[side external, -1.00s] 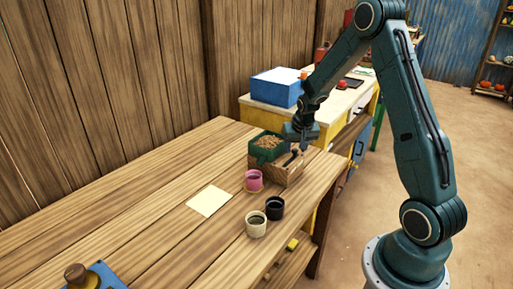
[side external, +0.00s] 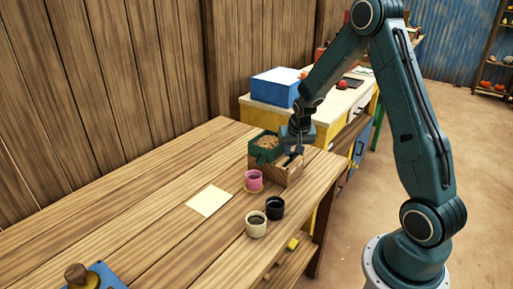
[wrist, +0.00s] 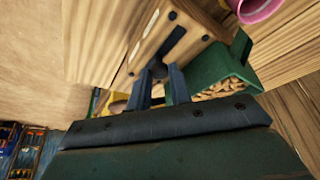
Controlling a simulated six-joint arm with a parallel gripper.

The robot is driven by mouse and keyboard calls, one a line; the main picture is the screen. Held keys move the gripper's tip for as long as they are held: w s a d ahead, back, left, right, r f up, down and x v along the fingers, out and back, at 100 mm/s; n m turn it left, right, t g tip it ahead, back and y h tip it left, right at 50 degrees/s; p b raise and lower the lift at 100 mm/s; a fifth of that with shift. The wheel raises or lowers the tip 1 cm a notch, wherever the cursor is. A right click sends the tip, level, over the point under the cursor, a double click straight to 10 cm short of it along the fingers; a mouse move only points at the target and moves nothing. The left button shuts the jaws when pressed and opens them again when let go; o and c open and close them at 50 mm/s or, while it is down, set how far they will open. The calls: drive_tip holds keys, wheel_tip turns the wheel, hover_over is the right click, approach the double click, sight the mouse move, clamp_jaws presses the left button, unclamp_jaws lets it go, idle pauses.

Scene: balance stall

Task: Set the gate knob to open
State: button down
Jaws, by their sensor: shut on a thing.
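A wooden box (side external: 287,176) stands at the far right end of the wooden table, with a green bin of tan pellets (side external: 267,142) at its back left. The box's slotted panel (wrist: 190,46) shows in the wrist view with a dark slot and small screws. The dark gate knob (wrist: 158,69) sits at the near end of that slot. My gripper (side external: 293,152) is at the top of the box. In the wrist view my gripper's fingers (wrist: 159,76) are closed around the knob, partly hiding it. No open or shut marking is readable.
A pink cup (side external: 254,181), a black cup (side external: 274,208) and a cream cup (side external: 256,225) stand in front of the box. A pale sheet (side external: 209,201) lies on the table. A blue box (side external: 277,88) sits on the bench behind. The table's left part is mostly clear.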

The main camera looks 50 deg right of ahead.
sight(287, 166)
drive_tip(key=shift+a, duration=1.55)
drive_tip(key=c, duration=1.3)
unclamp_jaws()
drive_tip(key=shift+r, duration=0.1)
drive_tip(key=shift+s+a+r, duration=0.1)
drive_tip(key=shift+r, duration=0.3)
drive_tip(key=v, duration=1.2)
drive_tip(key=shift+r, duration=0.35)
